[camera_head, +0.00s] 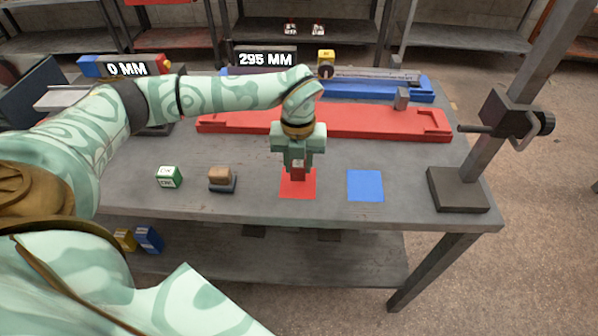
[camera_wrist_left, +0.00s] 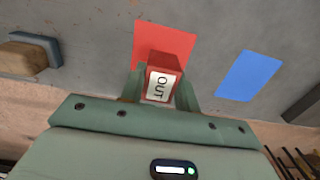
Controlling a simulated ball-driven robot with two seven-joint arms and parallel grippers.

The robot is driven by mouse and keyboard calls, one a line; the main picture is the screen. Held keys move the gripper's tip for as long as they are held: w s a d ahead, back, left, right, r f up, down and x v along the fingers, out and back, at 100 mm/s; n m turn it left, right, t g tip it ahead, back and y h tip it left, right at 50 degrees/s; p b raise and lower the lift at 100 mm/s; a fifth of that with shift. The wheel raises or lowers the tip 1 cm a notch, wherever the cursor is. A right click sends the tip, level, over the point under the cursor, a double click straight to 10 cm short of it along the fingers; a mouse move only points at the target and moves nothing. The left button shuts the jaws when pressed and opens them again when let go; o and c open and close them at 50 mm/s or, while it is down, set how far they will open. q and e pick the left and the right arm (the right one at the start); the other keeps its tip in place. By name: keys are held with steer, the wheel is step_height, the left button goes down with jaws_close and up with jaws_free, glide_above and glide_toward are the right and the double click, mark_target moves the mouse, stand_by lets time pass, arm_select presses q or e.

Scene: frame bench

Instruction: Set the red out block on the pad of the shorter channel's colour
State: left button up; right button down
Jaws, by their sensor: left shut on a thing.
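My left gripper (camera_head: 298,165) is shut on the red out block (camera_wrist_left: 163,78), whose white label reads OUT in the left wrist view. In the head view the block (camera_head: 298,172) shows between the fingertips, over the red pad (camera_head: 290,190). I cannot tell whether it touches the pad. The blue pad (camera_head: 365,186) lies bare to the right. Behind are the red channel (camera_head: 375,124) and the blue channel (camera_head: 345,89), which is partly hidden by my left arm. My right gripper is not in view.
A green and white block (camera_head: 169,177) and a brown-topped block on a dark base (camera_head: 222,179) stand left of the pads. A grey post with a dark base (camera_head: 457,190) stands at the right. Displays read 0 MM (camera_head: 126,69) and 295 MM (camera_head: 265,59).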

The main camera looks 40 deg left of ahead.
mark_target(298, 172)
arm_select(q)
step_height(298, 172, down, 3)
steer(key=shift+s+r+b, duration=0.1)
steer(key=shift+b, duration=0.25)
steer(key=o, duration=1.1)
step_height(298, 172, up, 12)
steer(key=p, duration=0.3)
steer(key=shift+r, duration=0.15)
steer(key=shift+d, duration=0.1)
